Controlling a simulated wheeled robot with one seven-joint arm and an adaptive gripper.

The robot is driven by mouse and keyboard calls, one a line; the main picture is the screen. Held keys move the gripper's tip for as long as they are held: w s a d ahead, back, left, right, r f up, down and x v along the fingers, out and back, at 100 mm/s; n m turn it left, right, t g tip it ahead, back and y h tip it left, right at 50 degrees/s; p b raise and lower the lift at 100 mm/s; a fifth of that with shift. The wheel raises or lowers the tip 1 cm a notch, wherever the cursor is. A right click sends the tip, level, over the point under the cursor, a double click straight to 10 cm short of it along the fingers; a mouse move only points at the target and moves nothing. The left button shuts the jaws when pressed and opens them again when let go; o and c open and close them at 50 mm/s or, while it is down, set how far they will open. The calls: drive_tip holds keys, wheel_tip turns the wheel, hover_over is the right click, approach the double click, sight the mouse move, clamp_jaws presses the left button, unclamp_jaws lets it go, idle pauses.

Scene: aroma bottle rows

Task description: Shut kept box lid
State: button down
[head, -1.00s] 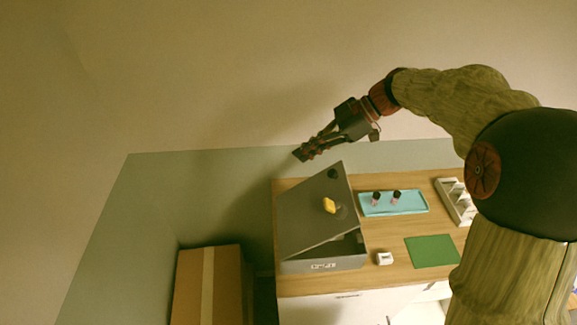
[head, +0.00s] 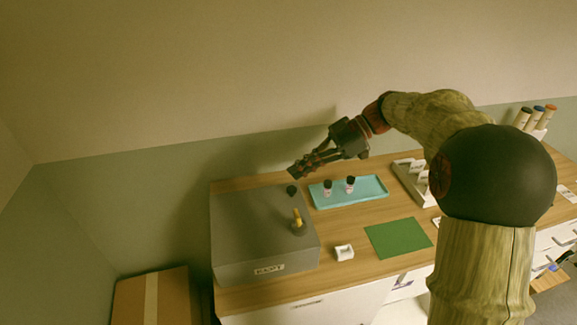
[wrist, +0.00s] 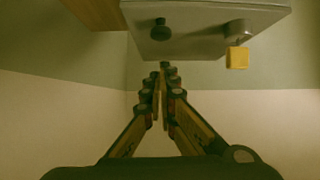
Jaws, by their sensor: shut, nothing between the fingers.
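The grey box (head: 232,272) labelled KEPT stands at the left end of the wooden counter. Its lid (head: 250,215) lies flat on top, and I see no gap along the front. A dark knob (head: 292,190) and a round fitting with a yellow tag (head: 298,219) sit on the lid.
A turquoise tray (head: 370,192) with two small dark-capped bottles lies right of the box. A small white holder (head: 344,252), a green mat (head: 398,238) and a white rack (head: 410,180) are farther along. A cardboard box (head: 170,295) stands at lower left. A wall rises behind the counter.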

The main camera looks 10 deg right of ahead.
wheel_tip(320, 180, down, 6)
drive_tip(key=d+b, duration=0.1)
drive_tip(key=b, duration=0.2)
drive_tip(key=shift+d, duration=0.3)
drive_tip(key=shift+r, duration=0.1)
